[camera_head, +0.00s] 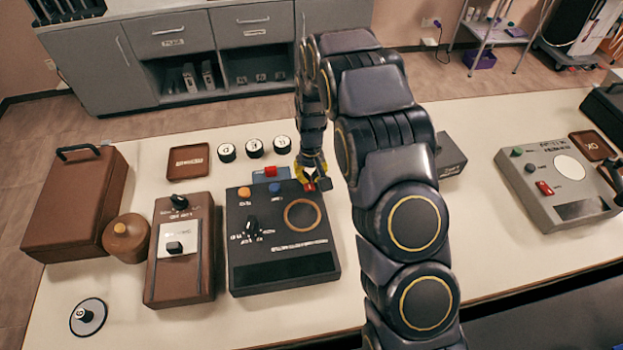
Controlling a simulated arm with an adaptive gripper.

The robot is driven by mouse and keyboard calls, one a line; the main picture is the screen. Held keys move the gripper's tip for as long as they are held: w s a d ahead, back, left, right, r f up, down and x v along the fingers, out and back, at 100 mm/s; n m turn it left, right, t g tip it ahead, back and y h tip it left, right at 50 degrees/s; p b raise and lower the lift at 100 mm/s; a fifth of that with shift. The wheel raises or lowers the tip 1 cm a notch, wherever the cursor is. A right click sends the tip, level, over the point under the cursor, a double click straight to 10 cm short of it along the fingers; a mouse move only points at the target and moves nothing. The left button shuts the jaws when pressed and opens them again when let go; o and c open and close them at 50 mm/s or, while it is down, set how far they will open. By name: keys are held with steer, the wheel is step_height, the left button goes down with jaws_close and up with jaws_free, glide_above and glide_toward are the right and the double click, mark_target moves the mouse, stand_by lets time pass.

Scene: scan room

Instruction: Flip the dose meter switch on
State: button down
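A black panel device (282,268) lies flat in the middle of the table. It has an orange button, a blue button, a black lever switch (250,228), a copper-coloured ring and a dark window. A small red switch (309,187) is at its far right corner. My gripper (317,180) points down at this corner, right beside the red switch. I cannot tell whether they touch. The fingers are small and partly hidden, so their opening is unclear. The device labels are unreadable, so I cannot tell which one is the dose meter.
A brown device (182,285) with two black knobs stands left, beside a round brown pot (127,240) and a brown case (75,205). Several black knobs and a brown tray (188,161) lie behind. A grey device (553,168) with a red switch is at right.

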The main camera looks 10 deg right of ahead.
step_height(320, 180, up, 14)
steer(key=w, duration=0.2)
stand_by(0.4)
steer(key=shift+s+r+g, duration=0.2)
steer(key=shift+s+g, duration=0.5)
steer(key=shift+g, duration=0.3)
steer(key=f, duration=0.4)
steer(key=s+f, duration=0.1)
steer(key=f, duration=0.3)
steer(key=s+f, duration=0.1)
steer(key=f, duration=0.3)
steer(key=shift+f, duration=0.95)
